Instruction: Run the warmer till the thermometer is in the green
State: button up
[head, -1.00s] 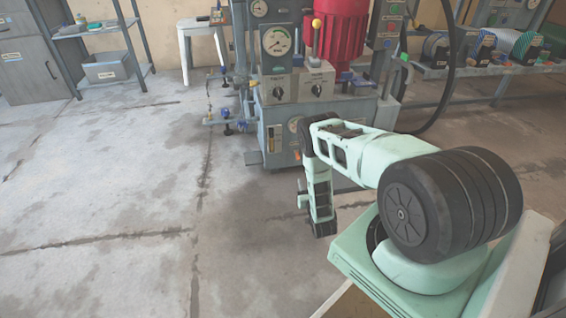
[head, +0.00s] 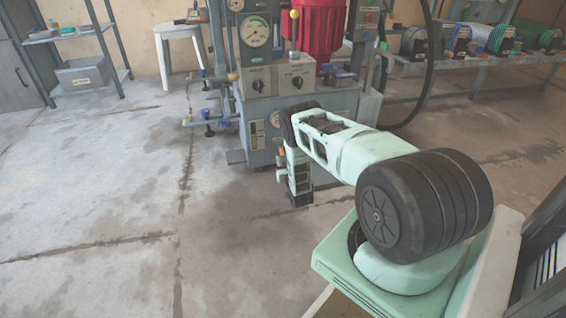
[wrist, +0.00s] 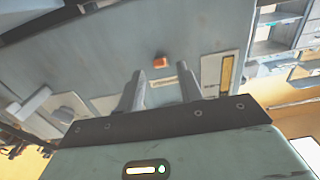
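The grey press machine (head: 300,105) stands at the upper middle of the head view. Its front carries two dark rotary knobs (head: 259,86) and (head: 297,82); their labels are too small to read. A round dial (head: 256,31) with a green section is above them; its needle reading is unclear. My gripper (head: 300,198) hangs in front of the machine's lower front. In the wrist view my gripper (wrist: 160,92) is open and empty, its fingers apart. Beyond them are an orange button-like part (wrist: 160,62) and a yellow strip gauge (wrist: 227,75). I cannot tell which part is the warmer.
A red motor-like cylinder (head: 318,30) tops the machine. Blue-handled valves (head: 208,130) stick out to its left. A white stool (head: 180,45) and a shelf (head: 80,33) stand at back left. A bench (head: 465,60) with coils stands right. The left floor is clear.

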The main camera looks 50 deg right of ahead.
aim_at(283, 155)
jog(key=shift+b+x, duration=0.55)
jog(key=shift+x, duration=1)
grip_shut()
jog(key=shift+r, duration=0.1)
